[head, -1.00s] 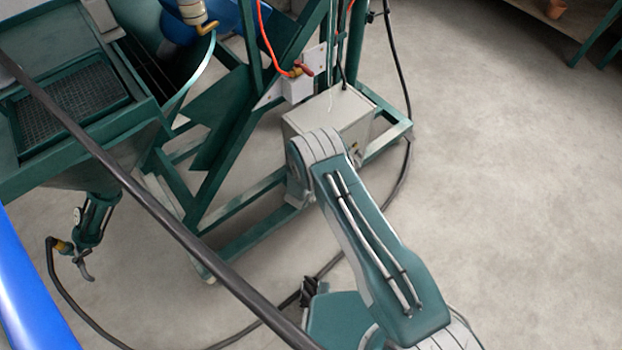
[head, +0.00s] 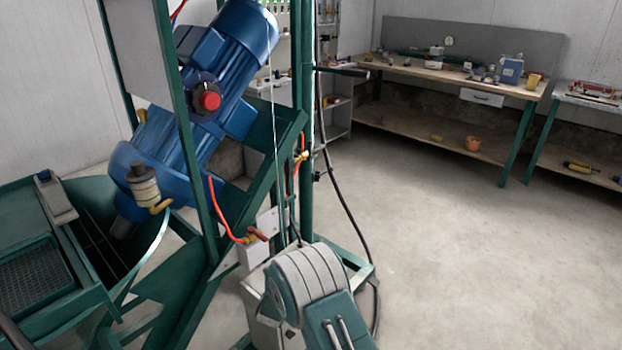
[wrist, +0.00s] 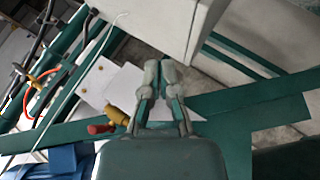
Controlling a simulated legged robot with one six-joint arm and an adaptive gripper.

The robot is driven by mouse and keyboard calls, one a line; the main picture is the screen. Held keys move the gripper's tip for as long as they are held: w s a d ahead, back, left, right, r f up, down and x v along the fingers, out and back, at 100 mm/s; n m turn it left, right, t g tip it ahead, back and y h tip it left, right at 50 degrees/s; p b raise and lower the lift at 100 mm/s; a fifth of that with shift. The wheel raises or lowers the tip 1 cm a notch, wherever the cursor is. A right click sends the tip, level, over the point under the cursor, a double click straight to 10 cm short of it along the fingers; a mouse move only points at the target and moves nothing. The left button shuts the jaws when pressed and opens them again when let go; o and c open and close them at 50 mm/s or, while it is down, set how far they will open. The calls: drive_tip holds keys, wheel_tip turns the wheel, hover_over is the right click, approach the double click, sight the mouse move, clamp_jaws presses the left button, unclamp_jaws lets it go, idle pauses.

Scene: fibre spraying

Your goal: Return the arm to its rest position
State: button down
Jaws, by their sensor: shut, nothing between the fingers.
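My gripper (wrist: 160,75) shows in the wrist view with its two fingertips together and nothing between them. Behind it are a white plate (wrist: 118,88), a valve with a red handle and brass body (wrist: 112,120), and green frame bars. Whether the fingers touch any of these I cannot tell; they look apart. In the head view my arm rises from the bottom edge, in front of the green machine frame (head: 305,110). My gripper is hidden in that view.
A blue motor (head: 215,85) with a red button sits on the machine. A green hopper with a mesh grate (head: 30,275) stands at the left. A black hose (head: 340,195) hangs beside the frame. A workbench (head: 460,85) stands at the back right. The floor at the right is clear.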

drive_tip(key=s+d+r+m+g+y, duration=0.1)
drive_tip(key=s+d+r+m, duration=0.2)
drive_tip(key=r, duration=0.7)
drive_tip(key=s+d+r+y, duration=0.1)
drive_tip(key=s+d+r, duration=0.25)
drive_tip(key=r, duration=0.75)
drive_tip(key=s+d+r+m+g, duration=0.15)
drive_tip(key=d+r, duration=0.25)
drive_tip(key=r, duration=0.6)
drive_tip(key=s+d+r+m+h, duration=0.1)
drive_tip(key=s+d+r+m, duration=0.1)
drive_tip(key=s+d, duration=0.3)
drive_tip(key=s+d+r+m, duration=0.2)
drive_tip(key=s+d, duration=0.3)
drive_tip(key=s, duration=0.9)
drive_tip(key=s+d+r+m+g+h, duration=0.1)
drive_tip(key=s+d+r+m, duration=0.2)
drive_tip(key=s, duration=0.6)
drive_tip(key=shift+s+d+r+h, duration=0.35)
drive_tip(key=shift+d+r, duration=0.1)
drive_tip(key=shift+d, duration=0.6)
drive_tip(key=shift+a, duration=0.1)
